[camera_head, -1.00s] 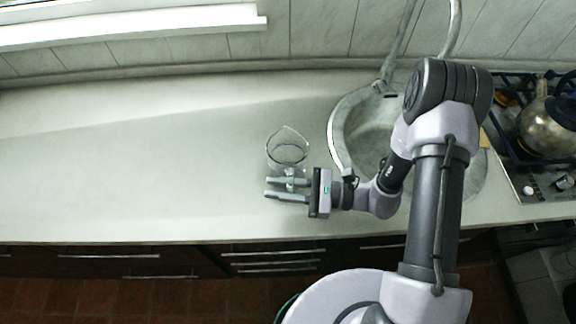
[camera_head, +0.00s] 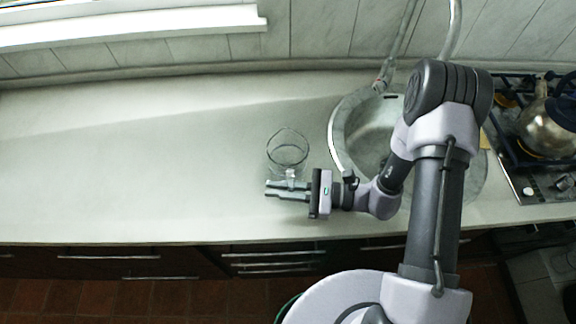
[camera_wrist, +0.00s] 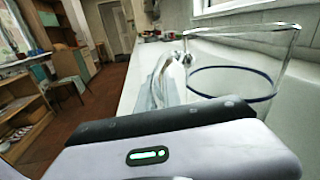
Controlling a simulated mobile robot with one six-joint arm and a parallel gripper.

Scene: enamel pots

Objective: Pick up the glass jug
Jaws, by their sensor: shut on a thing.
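The clear glass jug (camera_head: 287,151) stands on the pale counter, left of the sink. In the wrist view the jug (camera_wrist: 238,84) shows large at right, with a dark blue line around its rim or wall. My gripper (camera_head: 269,189) reaches in from the right, at the jug's near side. It is shut on the jug, with its fingers close together at what looks like the handle. The exact grip is small and partly hidden.
The round sink (camera_head: 345,135) with its tap is right of the jug. A metal kettle (camera_head: 545,130) stands on the hob at far right. The counter (camera_head: 130,160) left of the jug is bare. Its front edge runs just below my gripper.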

